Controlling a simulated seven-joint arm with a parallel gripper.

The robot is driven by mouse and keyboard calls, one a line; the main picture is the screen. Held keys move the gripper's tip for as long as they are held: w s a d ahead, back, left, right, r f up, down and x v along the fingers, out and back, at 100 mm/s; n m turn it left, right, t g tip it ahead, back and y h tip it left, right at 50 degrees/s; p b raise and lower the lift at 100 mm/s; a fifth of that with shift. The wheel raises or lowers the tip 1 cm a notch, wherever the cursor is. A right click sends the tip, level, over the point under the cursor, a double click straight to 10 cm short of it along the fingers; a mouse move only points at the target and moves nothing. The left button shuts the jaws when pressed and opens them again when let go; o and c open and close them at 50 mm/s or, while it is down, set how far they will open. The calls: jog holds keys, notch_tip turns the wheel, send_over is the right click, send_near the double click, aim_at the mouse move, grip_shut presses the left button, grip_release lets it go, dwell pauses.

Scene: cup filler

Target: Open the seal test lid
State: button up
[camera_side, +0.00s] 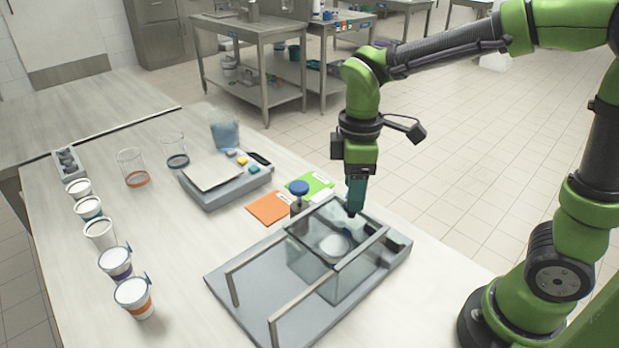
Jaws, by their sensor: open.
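The seal test unit is a clear box (350,282) on a grey base (243,306). A flat, clear, dark-edged lid (312,226) appears to lie over the top of the box. Two pale rails run from the box towards the front left, held up by posts. A round white item (335,245) shows through the clear panels. My gripper (352,213) points down at the back right edge of the lid. It is open, with nothing visible between its fingers. I cannot tell whether the fingertips touch the lid or its edge.
Several cups (133,296) stand in a row at the left. Two clear beakers (132,165), a scale (225,182) and a blue container (224,130) stand further back. A blue-topped knob (298,188), an orange card (269,208) and a green card (312,184) lie close behind the unit.

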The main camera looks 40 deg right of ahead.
aim_at(336, 222)
jog(key=shift+f, duration=1.45)
jog(key=shift+c, duration=0.2)
grip_shut()
